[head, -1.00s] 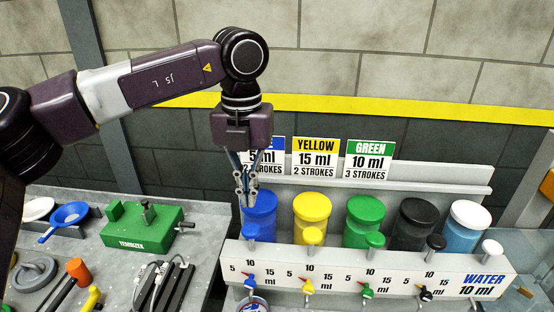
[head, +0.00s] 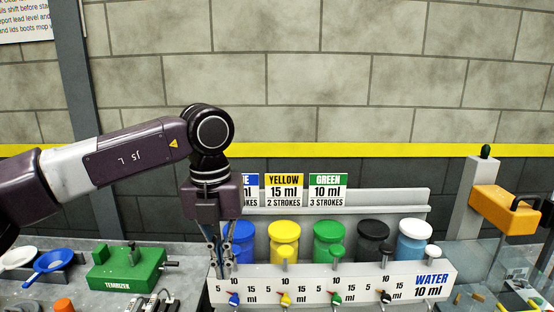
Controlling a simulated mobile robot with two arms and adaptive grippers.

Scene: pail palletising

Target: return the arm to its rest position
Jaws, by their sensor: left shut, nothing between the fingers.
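My left arm comes in from the left, bent at the elbow joint, with its left gripper (head: 221,262) pointing down. The gripper is shut and empty. It hangs in front of the left end of the paint dispenser (head: 350,291), partly covering the blue canister (head: 243,241) and the blue sign (head: 249,188). Whether the fingers touch anything there cannot be told. My right gripper is not in view.
Yellow (head: 284,238), green (head: 328,238), black (head: 373,238) and light-blue (head: 413,243) canisters stand along the dispenser. A green TEMIZLEK-like labelled box (head: 124,268) and a blue funnel (head: 52,263) are at left. An orange machine (head: 504,208) stands at right.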

